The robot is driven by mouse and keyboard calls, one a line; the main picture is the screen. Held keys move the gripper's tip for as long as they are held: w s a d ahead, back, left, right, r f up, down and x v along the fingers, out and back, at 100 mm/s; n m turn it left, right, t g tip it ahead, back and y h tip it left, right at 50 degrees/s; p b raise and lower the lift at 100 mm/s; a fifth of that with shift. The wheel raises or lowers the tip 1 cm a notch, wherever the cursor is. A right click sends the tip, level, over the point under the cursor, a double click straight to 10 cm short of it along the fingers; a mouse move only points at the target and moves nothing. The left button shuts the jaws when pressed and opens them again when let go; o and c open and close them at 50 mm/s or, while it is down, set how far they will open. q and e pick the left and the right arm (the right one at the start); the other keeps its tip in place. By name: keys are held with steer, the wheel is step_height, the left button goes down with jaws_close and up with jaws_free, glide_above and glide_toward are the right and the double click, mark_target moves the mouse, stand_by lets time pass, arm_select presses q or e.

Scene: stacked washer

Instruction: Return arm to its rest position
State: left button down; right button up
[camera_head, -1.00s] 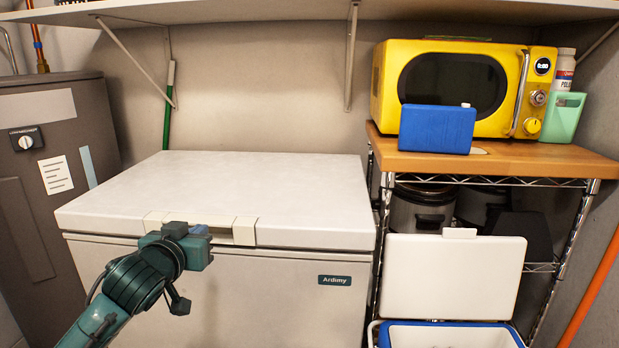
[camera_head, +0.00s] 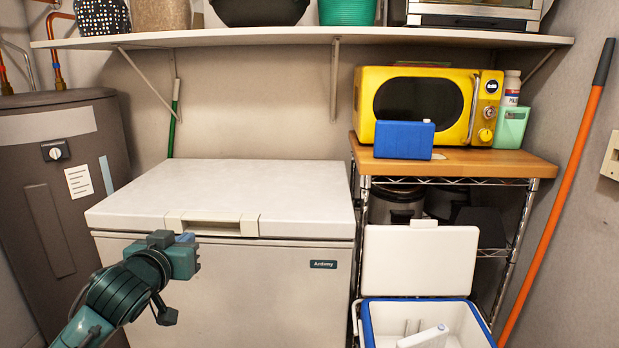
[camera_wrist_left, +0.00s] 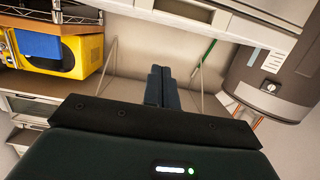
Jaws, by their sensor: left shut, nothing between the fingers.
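My left gripper (camera_head: 186,240) is in front of the closed chest freezer (camera_head: 230,190), near the freezer's handle recess at its front edge. It looks apart from the freezer, but the exact gap is hard to tell. In the left wrist view its two dark fingers (camera_wrist_left: 161,88) are together with nothing between them. That view appears upside down and shows the freezer (camera_wrist_left: 200,25) at the top. My right gripper is in neither view.
An open cooler (camera_head: 480,322) stands at the lower right, beside a wire rack with a wooden top (camera_head: 520,168). A yellow microwave (camera_head: 468,80) and a blue box (camera_head: 404,140) sit on it. A grey tank (camera_head: 60,190) is at left. A wall shelf (camera_head: 300,36) runs above.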

arm_select(q)
steer(key=s+d+f+m+g+h+p, duration=0.1)
steer(key=s+d+f+g+p, duration=0.1)
steer(key=s+d+f+p, duration=0.3)
steer(key=s+d+f+m+g+h+p, duration=0.1)
steer(key=s+d+f+h+p, duration=0.1)
steer(key=s+f+p, duration=0.4)
steer(key=s+d+f+g+p, duration=0.1)
steer(key=s+f+p, duration=0.1)
steer(key=s, duration=0.7)
steer(key=s+d+f+g+p, duration=0.1)
steer(key=s+f+p, duration=0.1)
steer(key=s, duration=0.7)
steer(key=shift+f, duration=0.9)
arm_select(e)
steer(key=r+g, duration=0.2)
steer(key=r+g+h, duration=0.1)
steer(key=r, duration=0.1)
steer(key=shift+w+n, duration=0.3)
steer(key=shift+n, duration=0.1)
